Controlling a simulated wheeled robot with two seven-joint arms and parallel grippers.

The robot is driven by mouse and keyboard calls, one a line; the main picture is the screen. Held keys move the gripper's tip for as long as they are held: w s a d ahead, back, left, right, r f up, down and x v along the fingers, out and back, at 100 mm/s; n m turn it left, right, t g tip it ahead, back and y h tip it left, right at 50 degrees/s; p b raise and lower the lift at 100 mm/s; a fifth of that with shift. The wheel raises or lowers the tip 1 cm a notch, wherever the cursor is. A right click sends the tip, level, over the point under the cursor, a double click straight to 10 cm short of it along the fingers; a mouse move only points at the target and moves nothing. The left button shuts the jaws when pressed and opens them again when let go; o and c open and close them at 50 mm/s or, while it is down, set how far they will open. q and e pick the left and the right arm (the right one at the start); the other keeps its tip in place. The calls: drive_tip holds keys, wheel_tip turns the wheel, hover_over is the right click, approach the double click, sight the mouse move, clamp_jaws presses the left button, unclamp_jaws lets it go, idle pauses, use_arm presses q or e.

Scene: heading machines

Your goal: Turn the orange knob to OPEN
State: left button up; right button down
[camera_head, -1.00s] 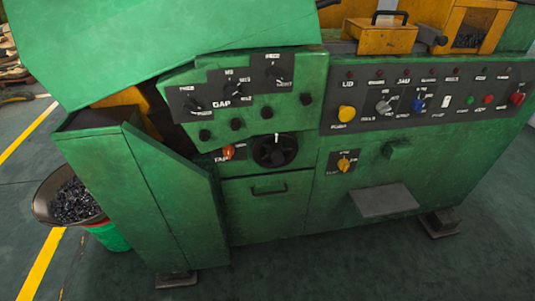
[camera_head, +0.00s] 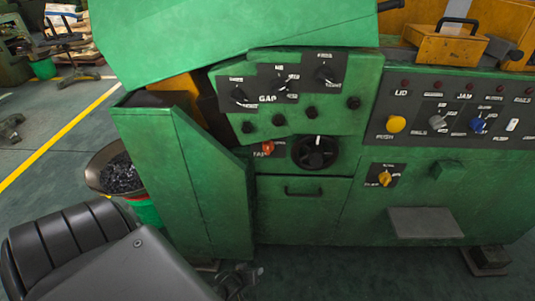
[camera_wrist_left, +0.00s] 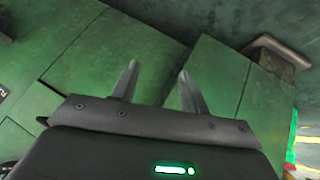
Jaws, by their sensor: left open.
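A small orange-red knob (camera_head: 268,148) sits on the green machine's front, left of a black handwheel (camera_head: 316,152); its label is too small to read. A yellow-orange knob (camera_head: 385,178) sits on a dark plate lower right of the handwheel, with lettering too small to read surely. My left gripper (camera_head: 240,281) is at the bottom of the head view, low in front of the machine and well below both knobs. In the left wrist view its two fingers (camera_wrist_left: 157,82) are apart with nothing between them, facing green panels. No knob shows clearly there. My right gripper is out of view.
The gap panel (camera_head: 290,92) with several black knobs is above the handwheel. A control panel (camera_head: 465,105) with a yellow knob and other switches is at right. A grey ledge (camera_head: 425,222) juts out at lower right. A bowl of dark parts (camera_head: 120,175) stands at left.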

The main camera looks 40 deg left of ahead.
use_arm(q)
drive_tip(key=w+a+r+n+t+y, duration=0.1)
drive_tip(key=w+a+r+n+t, duration=0.15)
drive_tip(key=w+r, duration=0.45)
drive_tip(key=w+a+r+n+t, duration=0.2)
drive_tip(key=w+a+r+n, duration=0.15)
drive_tip(key=r, duration=0.65)
drive_tip(key=n+t+y+b, duration=0.2)
drive_tip(key=n+t, duration=0.3)
drive_tip(key=n, duration=0.2)
approach(266, 149)
drive_tip(key=p+x, duration=0.1)
drive_tip(key=x, duration=0.6)
drive_tip(key=shift+w+d+r, duration=0.15)
drive_tip(key=shift+w, duration=0.75)
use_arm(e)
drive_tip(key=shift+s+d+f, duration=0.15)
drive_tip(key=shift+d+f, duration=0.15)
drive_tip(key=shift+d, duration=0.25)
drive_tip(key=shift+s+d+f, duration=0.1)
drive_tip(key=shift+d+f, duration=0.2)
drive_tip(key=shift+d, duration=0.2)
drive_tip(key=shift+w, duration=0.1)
